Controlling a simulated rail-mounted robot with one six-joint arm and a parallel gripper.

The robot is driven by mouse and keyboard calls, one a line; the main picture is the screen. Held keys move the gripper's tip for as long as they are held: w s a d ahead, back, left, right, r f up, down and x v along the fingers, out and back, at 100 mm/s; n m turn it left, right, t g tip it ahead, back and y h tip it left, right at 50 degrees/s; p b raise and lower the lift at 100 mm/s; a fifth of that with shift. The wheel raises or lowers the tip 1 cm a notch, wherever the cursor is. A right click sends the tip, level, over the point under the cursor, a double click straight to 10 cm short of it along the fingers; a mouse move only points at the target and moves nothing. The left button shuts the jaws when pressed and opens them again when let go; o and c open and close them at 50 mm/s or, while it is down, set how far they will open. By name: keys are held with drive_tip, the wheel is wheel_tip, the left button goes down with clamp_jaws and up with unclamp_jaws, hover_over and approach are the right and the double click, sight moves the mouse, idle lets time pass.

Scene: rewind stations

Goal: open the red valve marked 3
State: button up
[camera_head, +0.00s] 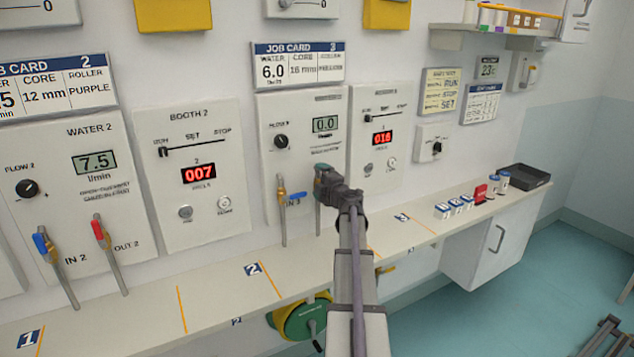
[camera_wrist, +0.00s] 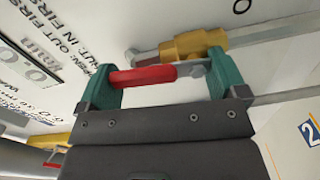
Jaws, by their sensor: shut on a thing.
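The red lever (camera_wrist: 143,76) of a valve lies between the teal fingers of my gripper (camera_wrist: 163,80) in the wrist view. The gripper is shut on it, one finger near each end of the lever. The brass valve body (camera_wrist: 195,44) on a grey pipe shows just beyond. In the head view my gripper (camera_head: 322,182) is at the lower right of the water 3 panel (camera_head: 285,108), and it hides the red lever there. The panel's display (camera_head: 325,124) reads 0.0. The blue valve (camera_head: 294,198) marked IN 3 is just left of my gripper.
A shelf (camera_head: 215,296) with numbered marks runs below the panels. The booth 3 panel (camera_head: 378,140) is close on the right. Small blue-and-white blocks (camera_head: 455,204), a red item (camera_head: 480,194) and a dark tray (camera_head: 523,178) stand farther right. A green reel (camera_head: 308,317) is below the shelf.

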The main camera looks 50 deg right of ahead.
drive_tip(key=shift+s+a, duration=0.1)
drive_tip(key=o, duration=1)
drive_tip(key=shift+c, duration=0.2)
drive_tip(key=v, duration=1)
drive_tip(key=shift+s, duration=0.35)
drive_tip(key=shift+a, duration=0.15)
